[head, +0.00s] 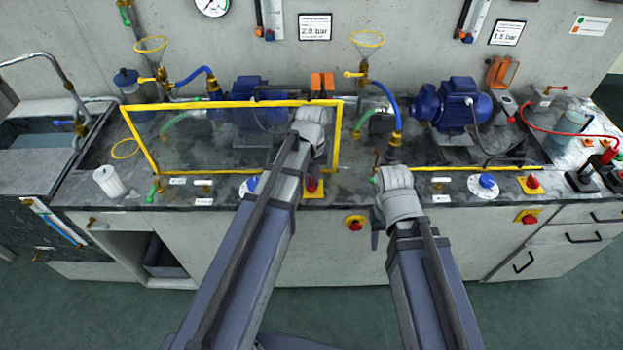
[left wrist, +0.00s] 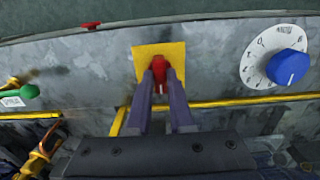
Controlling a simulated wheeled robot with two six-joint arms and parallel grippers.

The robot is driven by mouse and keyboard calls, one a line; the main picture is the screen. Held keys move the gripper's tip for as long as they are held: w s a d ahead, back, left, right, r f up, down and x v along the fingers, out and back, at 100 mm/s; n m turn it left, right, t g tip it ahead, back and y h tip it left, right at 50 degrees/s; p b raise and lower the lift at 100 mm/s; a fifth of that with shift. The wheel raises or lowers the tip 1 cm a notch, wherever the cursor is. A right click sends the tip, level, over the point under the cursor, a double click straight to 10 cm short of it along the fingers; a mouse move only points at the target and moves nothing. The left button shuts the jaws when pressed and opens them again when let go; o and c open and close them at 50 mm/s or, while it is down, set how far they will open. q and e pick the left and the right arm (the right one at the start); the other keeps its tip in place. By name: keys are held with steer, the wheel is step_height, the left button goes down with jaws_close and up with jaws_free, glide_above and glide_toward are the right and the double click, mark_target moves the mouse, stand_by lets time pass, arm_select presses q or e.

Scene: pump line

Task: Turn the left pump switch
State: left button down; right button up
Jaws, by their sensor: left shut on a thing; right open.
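The left pump switch is a red knob (head: 311,186) on a yellow plate at the front of the bench, right of a blue dial (head: 252,185). In the left wrist view, the red knob (left wrist: 159,72) stands between the two fingers of my left gripper (left wrist: 160,80), which is shut on it. The yellow plate (left wrist: 144,56) shows around it. In the head view, my left gripper (head: 316,168) points down at the switch, partly hidden by its own wrist. My right gripper (head: 377,226) is open, mostly hidden by its wrist, at the bench's front edge.
A yellow-framed clear guard (head: 158,166) stands just behind the left switch. Another red switch (head: 532,182) and blue dial (head: 487,183) are at the right. Red stop buttons (head: 355,223) sit on the bench front. Blue pumps (head: 455,106) and hoses stand behind.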

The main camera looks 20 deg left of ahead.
mark_target(311, 183)
stand_by(0.4)
arm_select(q)
steer(key=c, duration=0.8)
jaws_free()
steer(key=shift+r, duration=0.1)
step_height(311, 183, up, 8)
steer(key=p, duration=0.8)
steer(key=shift+f, duration=0.2)
steer(key=s+d+m+y, duration=0.1)
steer(key=s+d+m, duration=0.6)
steer(key=s+d, duration=0.3)
steer(key=s, duration=0.4)
steer(key=shift+s+d, duration=0.35)
